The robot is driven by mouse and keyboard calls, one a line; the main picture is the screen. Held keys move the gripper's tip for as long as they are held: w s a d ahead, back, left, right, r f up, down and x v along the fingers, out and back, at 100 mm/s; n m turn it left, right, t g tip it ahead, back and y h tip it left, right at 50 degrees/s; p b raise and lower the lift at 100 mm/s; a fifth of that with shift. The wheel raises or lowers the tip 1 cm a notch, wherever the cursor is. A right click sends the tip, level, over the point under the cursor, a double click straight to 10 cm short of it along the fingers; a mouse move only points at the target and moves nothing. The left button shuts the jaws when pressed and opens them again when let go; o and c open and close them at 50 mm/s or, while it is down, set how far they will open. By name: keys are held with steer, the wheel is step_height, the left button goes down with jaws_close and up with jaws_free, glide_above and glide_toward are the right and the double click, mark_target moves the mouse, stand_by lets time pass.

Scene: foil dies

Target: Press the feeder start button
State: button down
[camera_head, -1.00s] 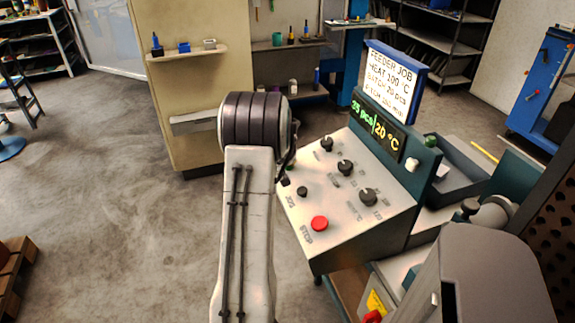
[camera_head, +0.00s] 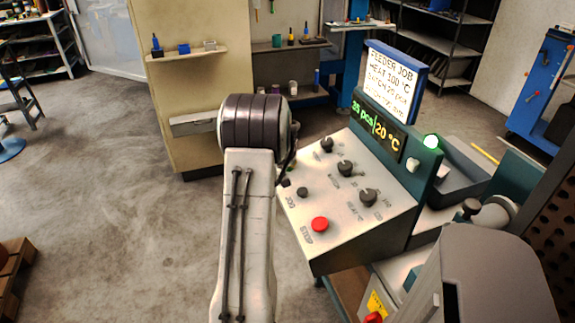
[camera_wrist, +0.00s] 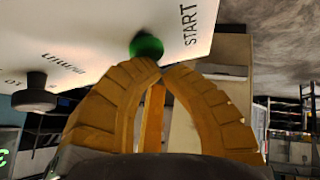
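The green start button (camera_wrist: 147,45) shows in the wrist view beside the word START on the pale panel. My gripper (camera_wrist: 163,68) has its two yellow-orange fingers drawn together at the tips, with nothing seen between them. The tips are right at the button; I cannot tell whether they touch it. In the head view the feeder's control panel (camera_head: 335,225) slopes to the right of my arm, which hides the gripper and the start button. The display (camera_head: 378,127) reads about 25 pcs and 20 °C.
A red stop button (camera_head: 320,224) sits at the panel's near edge. Several black knobs, one of them here (camera_head: 370,197), stand on the panel. A job sign (camera_head: 391,80) rises behind the display. A beige cabinet (camera_head: 190,90) stands behind my arm.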

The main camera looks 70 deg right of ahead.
steer(key=shift+w+a+r, duration=0.15)
steer(key=shift+r, duration=0.7)
